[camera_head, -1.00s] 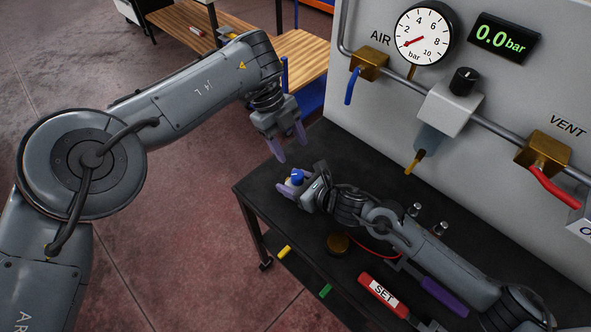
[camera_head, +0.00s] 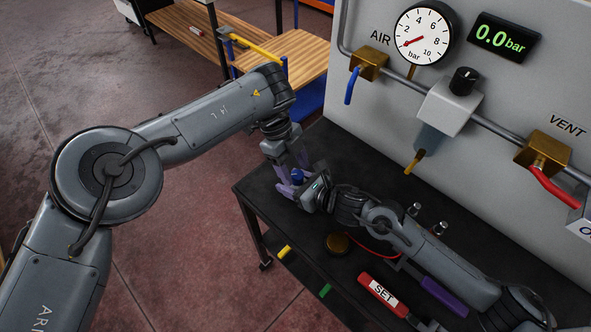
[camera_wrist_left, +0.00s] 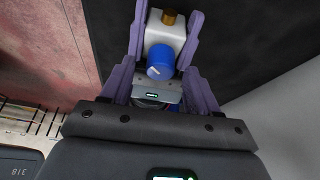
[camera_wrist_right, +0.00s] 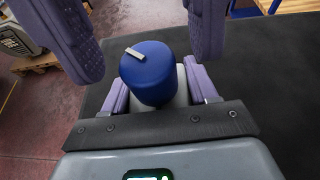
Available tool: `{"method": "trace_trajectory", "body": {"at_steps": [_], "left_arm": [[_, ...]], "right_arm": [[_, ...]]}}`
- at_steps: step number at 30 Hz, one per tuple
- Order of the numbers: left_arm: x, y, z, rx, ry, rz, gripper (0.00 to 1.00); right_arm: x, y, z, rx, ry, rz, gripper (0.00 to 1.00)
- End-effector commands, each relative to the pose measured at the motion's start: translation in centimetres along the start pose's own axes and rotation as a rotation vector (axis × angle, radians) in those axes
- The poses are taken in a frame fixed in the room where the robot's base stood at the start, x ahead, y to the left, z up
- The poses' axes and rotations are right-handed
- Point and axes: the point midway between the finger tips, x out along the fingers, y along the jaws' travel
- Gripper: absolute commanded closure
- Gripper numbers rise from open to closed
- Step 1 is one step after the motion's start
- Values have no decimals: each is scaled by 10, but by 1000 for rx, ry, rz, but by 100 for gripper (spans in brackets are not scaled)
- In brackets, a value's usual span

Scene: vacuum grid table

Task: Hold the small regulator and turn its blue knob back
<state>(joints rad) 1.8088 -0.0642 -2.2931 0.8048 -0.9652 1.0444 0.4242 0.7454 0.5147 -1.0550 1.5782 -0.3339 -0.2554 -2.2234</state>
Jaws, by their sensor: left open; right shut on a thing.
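The small regulator has a blue knob (camera_wrist_right: 148,74) with a pale pointer mark on top and a white body (camera_wrist_left: 166,32) with a brass fitting. My right gripper (camera_head: 302,186) is shut on the white body and holds it near the left end of the black bench. My left gripper (camera_wrist_left: 167,40) is open above the regulator, with one purple finger on each side of it. In the right wrist view the left fingers stand on both sides of the blue knob, apart from it. In the head view the left gripper partly hides the regulator.

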Motion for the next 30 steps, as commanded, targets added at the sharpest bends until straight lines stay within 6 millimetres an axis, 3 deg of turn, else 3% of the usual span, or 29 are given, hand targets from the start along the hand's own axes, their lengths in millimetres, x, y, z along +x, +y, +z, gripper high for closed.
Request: {"method": "trace_trajectory", "body": {"at_steps": [6,15,26,30], "left_arm": [[13,0,0,1,0,-1,40],[15,0,0,1,-1,-1,40],[14,0,0,1,-1,-1,93],[15,0,0,-16,2,-8,96]], "right_arm": [[0,0,0,0,0,0,82],[0,0,0,0,0,0,82],[0,0,0,0,0,0,82],[0,0,0,0,0,0,82]]}}
